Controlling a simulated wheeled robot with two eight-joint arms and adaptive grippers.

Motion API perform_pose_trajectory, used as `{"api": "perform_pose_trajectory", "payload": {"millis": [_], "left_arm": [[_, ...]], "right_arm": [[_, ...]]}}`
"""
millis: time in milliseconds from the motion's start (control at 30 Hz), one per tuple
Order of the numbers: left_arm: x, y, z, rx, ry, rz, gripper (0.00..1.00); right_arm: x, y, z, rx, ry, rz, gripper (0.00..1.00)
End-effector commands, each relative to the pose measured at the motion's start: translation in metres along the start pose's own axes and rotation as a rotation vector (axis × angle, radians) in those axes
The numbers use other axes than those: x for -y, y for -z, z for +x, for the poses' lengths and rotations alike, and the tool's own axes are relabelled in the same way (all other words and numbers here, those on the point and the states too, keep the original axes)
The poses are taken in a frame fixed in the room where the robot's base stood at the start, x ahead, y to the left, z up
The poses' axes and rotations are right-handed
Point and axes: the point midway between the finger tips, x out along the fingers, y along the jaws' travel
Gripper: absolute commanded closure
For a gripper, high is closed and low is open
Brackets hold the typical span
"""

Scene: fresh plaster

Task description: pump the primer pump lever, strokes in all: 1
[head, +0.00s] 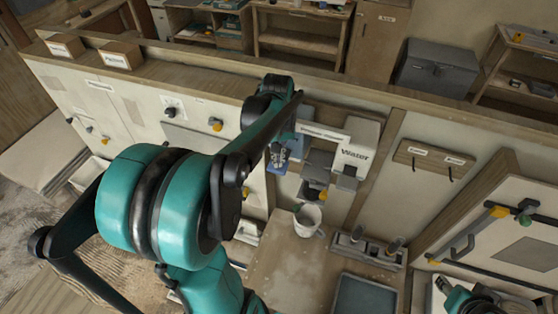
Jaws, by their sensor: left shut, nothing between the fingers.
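My left gripper (278,154) is shut and empty, in front of a blue panel at the left of the wall-mounted pump unit. The unit has a white labelled strip along its top and a pale box (357,152) marked "Water" on its right. A grey block (319,160) and a dark part with a yellow piece (314,191) hang below the strip. I cannot tell which part is the primer pump lever; my left arm covers some of the area. A white cup (307,220) stands below the unit. My right gripper is not visible; only a piece of my right arm shows.
A dark tray (365,296) and a holder with upright handles (367,249) lie right of the cup. A hook board (434,160) and a white door panel (505,235) are farther right. Knobs dot the left wall panel (140,108). The wooden counter (290,270) is clear in front.

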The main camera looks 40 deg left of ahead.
Motion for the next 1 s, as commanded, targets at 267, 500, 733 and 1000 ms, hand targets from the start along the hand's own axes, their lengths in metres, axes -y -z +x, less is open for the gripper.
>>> {"api": "perform_pose_trajectory", "payload": {"millis": [267, 500, 733, 1000], "left_arm": [[0.000, 0.000, 0.015, 0.000, 0.000, 0.000, 1.00], [0.000, 0.000, 0.002, -0.001, 0.000, 0.000, 1.00], [0.000, 0.000, -0.021, -0.001, 0.000, 0.000, 1.00], [0.000, 0.000, -0.030, 0.000, 0.000, 0.000, 1.00]], "right_arm": [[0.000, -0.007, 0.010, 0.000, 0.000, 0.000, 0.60], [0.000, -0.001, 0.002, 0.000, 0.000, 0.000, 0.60], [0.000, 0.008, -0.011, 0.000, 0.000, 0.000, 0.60], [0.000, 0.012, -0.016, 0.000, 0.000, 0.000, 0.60]]}}
